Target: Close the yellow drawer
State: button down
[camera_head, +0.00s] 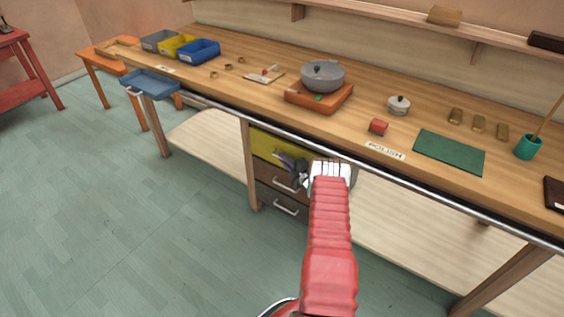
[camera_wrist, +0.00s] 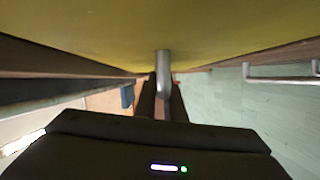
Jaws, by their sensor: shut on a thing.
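The yellow drawer (camera_head: 265,141) is the top one of a stack under the workbench. Its front looks about flush with the drawers below, but I cannot tell whether a small gap remains. In the wrist view the yellow front (camera_wrist: 160,25) fills the top of the picture. My gripper (camera_head: 287,160) is at this front, partly covering it. Its dark fingers (camera_wrist: 160,98) are shut on the metal drawer handle (camera_wrist: 163,62). Most of the handle is hidden by the fingers and seen end-on.
A metal rail (camera_head: 400,179) runs along the bench's front edge. A blue tray (camera_head: 150,84) hangs out at the left end. A pot (camera_head: 322,76) stands on the bench. The floor in front (camera_head: 150,240) is clear.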

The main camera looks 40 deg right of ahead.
jog(key=c, duration=2)
grip_release()
jog(key=shift+s+d+f, duration=0.25)
jog(key=shift+o, duration=0.8)
jog(key=shift+w+a+r, duration=0.1)
jog(key=s+a+r, duration=0.1)
jog(key=s+a, duration=0.1)
jog(key=s, duration=1.1)
jog(key=shift+s, duration=0.3)
jog(key=shift+d, duration=0.1)
